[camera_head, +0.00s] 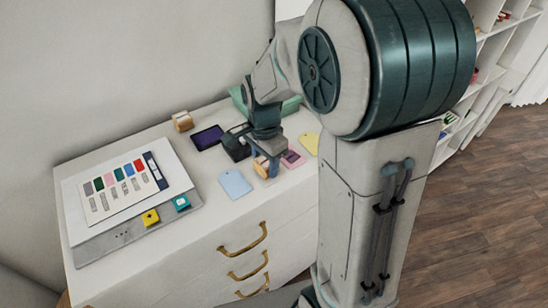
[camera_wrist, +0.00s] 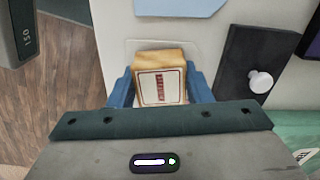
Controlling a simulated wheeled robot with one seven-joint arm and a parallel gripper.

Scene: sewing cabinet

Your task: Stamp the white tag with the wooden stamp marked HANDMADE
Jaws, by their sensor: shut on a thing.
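My gripper (camera_head: 266,158) is shut on a wooden stamp (camera_wrist: 160,62), its blue fingers on either side of the block. The stamp's white label has a red vertical mark that I cannot read for sure. In the head view the held stamp (camera_head: 262,167) shows low at the cabinet top, between the blue and pink tags. In the wrist view a faint pale rounded outline, likely the white tag (camera_wrist: 146,43), shows just behind the stamp, which covers part of it. I cannot tell whether the stamp's face touches it.
A light blue tag (camera_head: 235,184), pink tag (camera_head: 293,158) and yellow tag (camera_head: 310,143) lie nearby. A dark purple pad (camera_head: 207,137), a black piece with a white knob (camera_wrist: 246,72) and another wooden block (camera_head: 182,121) stand behind. A colour chart (camera_head: 120,188) is at left.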

